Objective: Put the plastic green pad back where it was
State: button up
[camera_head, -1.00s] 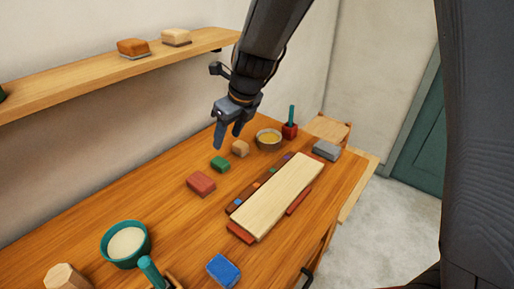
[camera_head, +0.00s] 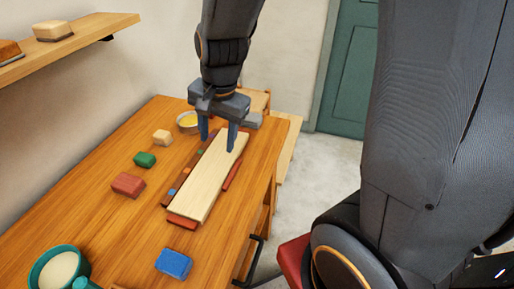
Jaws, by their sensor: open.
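The green pad (camera_head: 145,160) is a small green block lying on the wooden table, between a tan block (camera_head: 162,137) and a red block (camera_head: 127,185). My gripper (camera_head: 218,140) is open and empty, fingers pointing down. It appears over or in front of the far end of a pale board (camera_head: 208,182), to the right of the green pad and apart from it. A dark strip with small coloured squares (camera_head: 180,180) lies along the board's left side.
A blue block (camera_head: 173,263) and a teal bowl (camera_head: 57,268) are near the front of the table (camera_head: 110,228). A bowl with yellow contents (camera_head: 187,122) and a grey block (camera_head: 253,119) are at the back. A shelf (camera_head: 80,38) hangs at upper left.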

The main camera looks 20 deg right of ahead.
jog(key=s+d+n+h, duration=0.1)
jog(key=s+d+n, duration=0.6)
jog(key=d+n, duration=0.1)
jog(key=shift+f+n+g, duration=0.4)
jog(key=shift+f+n, duration=0.05)
jog(key=shift+n, duration=0.05)
